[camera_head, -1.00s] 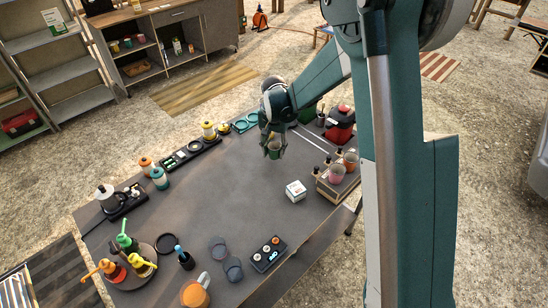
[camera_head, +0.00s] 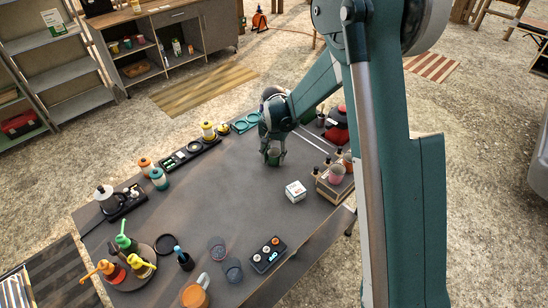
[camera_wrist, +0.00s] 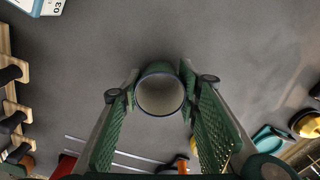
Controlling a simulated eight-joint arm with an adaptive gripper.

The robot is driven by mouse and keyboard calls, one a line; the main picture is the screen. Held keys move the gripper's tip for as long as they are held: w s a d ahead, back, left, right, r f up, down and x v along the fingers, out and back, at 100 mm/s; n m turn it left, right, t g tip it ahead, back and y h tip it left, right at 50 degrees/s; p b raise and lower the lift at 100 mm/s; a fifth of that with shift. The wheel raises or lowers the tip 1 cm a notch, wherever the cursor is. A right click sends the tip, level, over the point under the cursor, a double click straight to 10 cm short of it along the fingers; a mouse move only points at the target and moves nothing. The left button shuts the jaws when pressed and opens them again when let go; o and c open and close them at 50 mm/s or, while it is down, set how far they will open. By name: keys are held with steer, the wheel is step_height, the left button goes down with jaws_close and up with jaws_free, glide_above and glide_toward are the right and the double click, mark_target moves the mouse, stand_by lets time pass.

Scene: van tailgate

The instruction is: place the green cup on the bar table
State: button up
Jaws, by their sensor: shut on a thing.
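The green cup (camera_wrist: 160,92) is between my gripper's two fingers in the wrist view, its pale inside facing the camera. My gripper (camera_head: 273,152) is shut on the cup, which also shows small and upright below the fingers in the head view (camera_head: 274,158). The cup is at or just above the dark grey bar table (camera_head: 200,215); I cannot tell if its base touches. The table top around the cup is bare.
A white box (camera_head: 295,191) stands to the right of the cup. A wooden rack (camera_head: 335,188) with cups and bottles is farther right. A black tray (camera_head: 190,153) lies to the left. The table's middle is clear.

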steer(key=shift+f, duration=0.1)
steer(key=o, duration=0.5)
steer(key=shift+f, duration=0.1)
steer(key=shift+c, duration=0.2)
steer(key=o, duration=0.5)
steer(key=shift+c, duration=0.2)
steer(key=shift+r, duration=0.2)
step_height(320, 180, up, 12)
steer(key=p, duration=0.1)
steer(key=shift+r, duration=0.1)
